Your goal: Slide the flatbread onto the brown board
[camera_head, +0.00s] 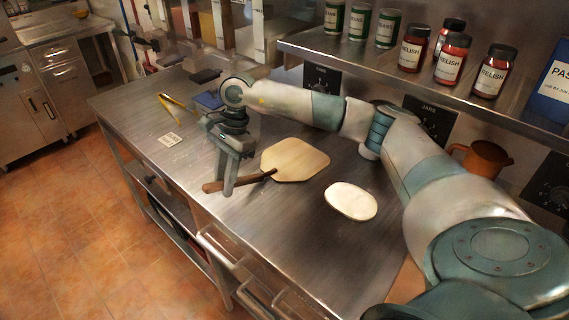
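The flatbread (351,201) is a pale, rounded piece lying flat on the steel counter. The board (296,160) is a light tan paddle with a darker brown handle, to the left of the flatbread and apart from it. My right gripper (226,187) points down at the handle, with one finger in front of it and the other on its far side. Whether the fingers are pressed on the handle or stand apart from it, I cannot tell. My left gripper is not in view.
Yellow-handled tongs (176,101), a small white card (170,140) and a blue item (209,100) lie at the counter's far left. A shelf (400,80) with jars and cans runs along the back. A brown mug (482,158) stands behind my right arm.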

